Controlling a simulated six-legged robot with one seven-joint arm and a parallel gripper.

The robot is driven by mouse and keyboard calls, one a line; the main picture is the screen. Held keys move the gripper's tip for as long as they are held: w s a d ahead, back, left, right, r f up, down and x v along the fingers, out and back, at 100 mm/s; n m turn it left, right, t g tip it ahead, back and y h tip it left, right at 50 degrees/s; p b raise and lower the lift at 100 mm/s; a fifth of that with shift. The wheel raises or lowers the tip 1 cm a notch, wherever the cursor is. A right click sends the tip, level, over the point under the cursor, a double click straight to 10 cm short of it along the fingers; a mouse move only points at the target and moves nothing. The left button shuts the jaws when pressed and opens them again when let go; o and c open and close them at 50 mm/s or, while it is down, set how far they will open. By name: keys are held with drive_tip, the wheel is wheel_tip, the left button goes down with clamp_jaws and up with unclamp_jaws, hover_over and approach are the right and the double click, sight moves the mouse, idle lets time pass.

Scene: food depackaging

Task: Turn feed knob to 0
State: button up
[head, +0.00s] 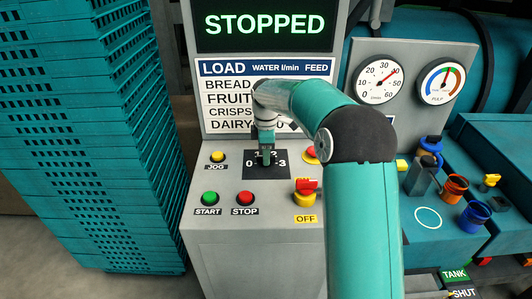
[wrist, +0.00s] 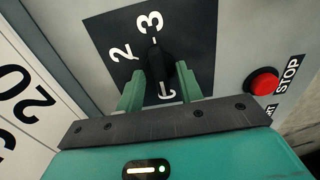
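The feed knob (wrist: 160,68) is a black bar knob on a black dial plate (wrist: 203,25) marked with numbers. In the wrist view its bar lies roughly along the line between 3 at the top and a partly hidden 0 at the bottom. A small white mark shows at its end by the 3; the number 1 is hidden. My gripper (wrist: 160,78) has its two green fingers apart, one on each side of the knob, with narrow dark gaps seeming to show between. In the head view my gripper (head: 265,158) covers the knob on the plate (head: 252,171).
The panel screen (head: 265,24) reads STOPPED. Near the dial are a yellow JOG button (head: 217,157), a green START button (head: 210,198), a red STOP button (head: 245,198) and a red-and-yellow OFF switch (head: 306,190). Teal crates (head: 95,130) stand stacked at left.

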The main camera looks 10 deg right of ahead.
wheel_tip(320, 180, up, 14)
idle(0.6)
drive_tip(key=shift+f, duration=0.1)
drive_tip(key=s+a+r+m+t, duration=0.1)
drive_tip(key=s+r+m, duration=0.25)
drive_tip(key=s, duration=0.55)
drive_tip(key=s+a+r+m+t, duration=0.15)
drive_tip(key=s+m, duration=0.25)
drive_tip(key=s, duration=0.5)
drive_tip(key=s+d+f+m+t, duration=0.1)
drive_tip(key=s+f+m, duration=0.2)
drive_tip(key=s, duration=0.6)
drive_tip(key=s+d+f+m+t, duration=0.1)
drive_tip(key=s+f+m, duration=0.3)
drive_tip(key=s, duration=0.5)
drive_tip(key=shift+s+d+f+m+t, duration=0.3)
drive_tip(key=shift+m+t, duration=0.25)
drive_tip(key=shift+m, duration=0.2)
